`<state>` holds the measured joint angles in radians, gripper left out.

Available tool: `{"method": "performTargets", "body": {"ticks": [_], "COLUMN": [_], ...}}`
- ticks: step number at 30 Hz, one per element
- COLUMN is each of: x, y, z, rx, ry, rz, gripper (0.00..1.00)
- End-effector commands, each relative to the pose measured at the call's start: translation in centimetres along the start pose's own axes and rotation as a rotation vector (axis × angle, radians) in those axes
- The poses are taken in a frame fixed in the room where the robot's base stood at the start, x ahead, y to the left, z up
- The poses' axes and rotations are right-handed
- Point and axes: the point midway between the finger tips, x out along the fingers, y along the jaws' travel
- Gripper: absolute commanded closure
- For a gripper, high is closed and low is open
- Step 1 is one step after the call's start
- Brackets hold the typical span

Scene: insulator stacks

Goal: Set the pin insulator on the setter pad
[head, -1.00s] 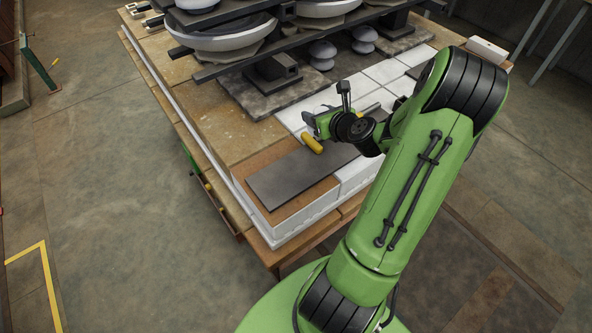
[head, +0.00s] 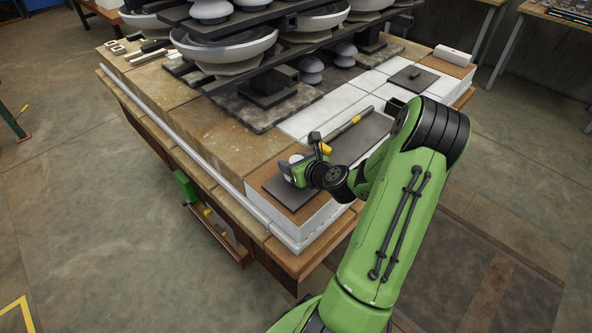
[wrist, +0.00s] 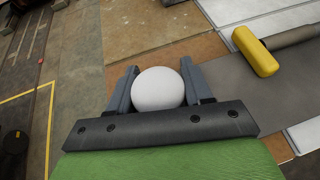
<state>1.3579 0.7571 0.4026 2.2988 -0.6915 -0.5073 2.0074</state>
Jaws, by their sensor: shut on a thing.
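My gripper (head: 290,168) is low over the near end of a dark grey flat slab (head: 352,150). In the wrist view it is shut on a round white thing (wrist: 158,88), which sits between the two fingers; this looks like the pin insulator seen from above, its lower part hidden. In the head view a bit of it (head: 296,158) shows beside the green gripper. I cannot tell whether it touches the slab. Two mushroom-shaped insulators (head: 311,70) stand under the dark rack. I cannot tell for sure which surface is the setter pad.
A yellow-headed mallet (head: 327,149) lies on the slab close right of my gripper; it also shows in the wrist view (wrist: 256,52). The dark rack (head: 300,45) with large bowl-shaped insulators stands behind. White tiles (head: 312,115) lie bare between. A dark plate (head: 412,80) with a block lies at far right.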

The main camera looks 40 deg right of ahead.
Motion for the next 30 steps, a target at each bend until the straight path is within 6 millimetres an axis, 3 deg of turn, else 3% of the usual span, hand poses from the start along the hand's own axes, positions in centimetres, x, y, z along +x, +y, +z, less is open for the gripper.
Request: {"method": "performTargets", "body": {"ticks": [2, 11, 12, 17, 26, 30], "x": [0.6, 0.6, 0.6, 0.6, 0.4, -2.2], "y": [0.0, 0.0, 0.0, 0.0, 0.0, -0.2], "z": [-1.3, -1.3, -1.3, -1.3, -0.8, -0.9], "rx": [0.001, 0.0, 0.0, 0.0, -0.001, 0.002], "ry": [-0.001, -0.001, 0.001, 0.001, 0.0, 0.004], "rz": [0.0, 0.0, 0.0, 0.0, -0.001, -0.005], "gripper": [0.95, 0.95, 0.47, 0.25, 0.25, 0.25]}}
